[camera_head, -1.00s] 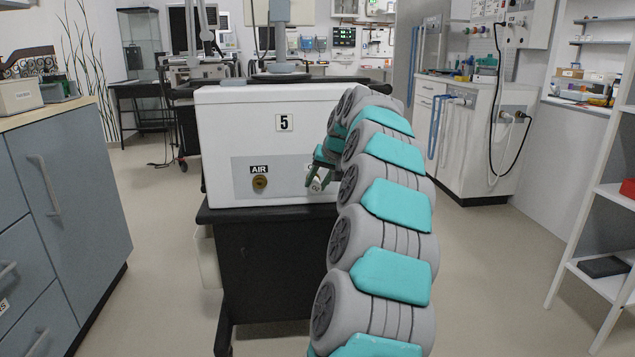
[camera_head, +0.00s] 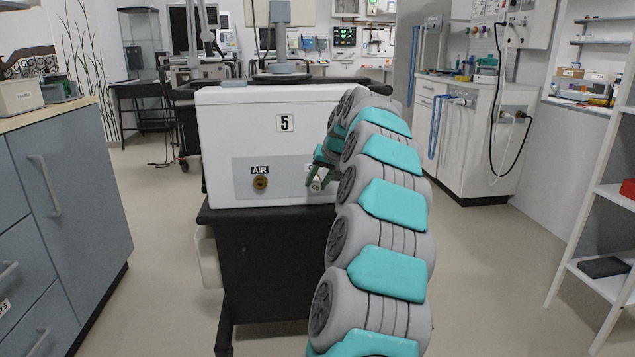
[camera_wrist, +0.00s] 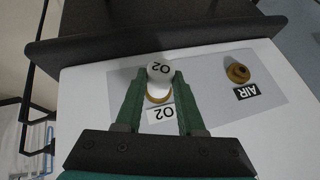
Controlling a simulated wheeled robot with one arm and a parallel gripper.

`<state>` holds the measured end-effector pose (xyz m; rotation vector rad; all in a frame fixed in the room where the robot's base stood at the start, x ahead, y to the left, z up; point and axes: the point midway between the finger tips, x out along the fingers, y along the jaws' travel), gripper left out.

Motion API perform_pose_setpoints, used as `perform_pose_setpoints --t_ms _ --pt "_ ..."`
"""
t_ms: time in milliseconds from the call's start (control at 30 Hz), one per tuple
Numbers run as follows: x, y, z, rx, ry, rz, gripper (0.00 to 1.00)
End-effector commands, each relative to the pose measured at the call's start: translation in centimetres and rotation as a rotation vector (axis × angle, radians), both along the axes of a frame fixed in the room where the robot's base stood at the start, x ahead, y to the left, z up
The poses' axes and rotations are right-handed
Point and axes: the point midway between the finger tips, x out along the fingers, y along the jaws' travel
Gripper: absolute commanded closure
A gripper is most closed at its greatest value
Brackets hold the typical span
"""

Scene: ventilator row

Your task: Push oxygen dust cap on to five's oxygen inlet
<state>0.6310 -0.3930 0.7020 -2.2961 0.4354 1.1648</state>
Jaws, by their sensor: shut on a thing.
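My gripper (camera_wrist: 160,82) has green fingers shut on a white dust cap (camera_wrist: 160,71) marked O2. In the wrist view, a brass ring, the oxygen inlet (camera_wrist: 158,98), shows between the fingers just below the cap, beside an O2 label (camera_wrist: 161,114). The cap overlaps the ring's edge; I cannot tell whether they touch. In the head view, my gripper (camera_head: 321,174) and the cap (camera_head: 316,185) are at the right of the front panel of ventilator five (camera_head: 240,125). My arm hides that side of the panel, and the oxygen inlet is hidden there.
The brass AIR inlet (camera_head: 260,182) is on the same panel, left of the cap. The ventilator stands on a black cart (camera_head: 265,250). A grey-blue cabinet (camera_head: 75,190) is at the left and a white shelf (camera_head: 600,240) at the right. Floor shows between them.

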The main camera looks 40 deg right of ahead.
Motion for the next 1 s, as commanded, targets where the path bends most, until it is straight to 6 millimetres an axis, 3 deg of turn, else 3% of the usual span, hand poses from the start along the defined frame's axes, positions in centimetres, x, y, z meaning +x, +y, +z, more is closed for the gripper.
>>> perform_pose_setpoints --t_ms 67,100,400,767,1000 --pt "0.0 0.0 0.0 0.000 -0.001 0.000 1.00" --pt "0.0 0.0 0.0 0.000 -0.001 0.000 0.60" --pt "0.0 0.0 0.0 0.000 0.000 0.000 0.27" --pt "-0.2 0.0 0.4 0.000 0.000 0.000 0.27" --pt "-1.8 0.1 2.9 -0.002 -0.005 -0.001 0.27"
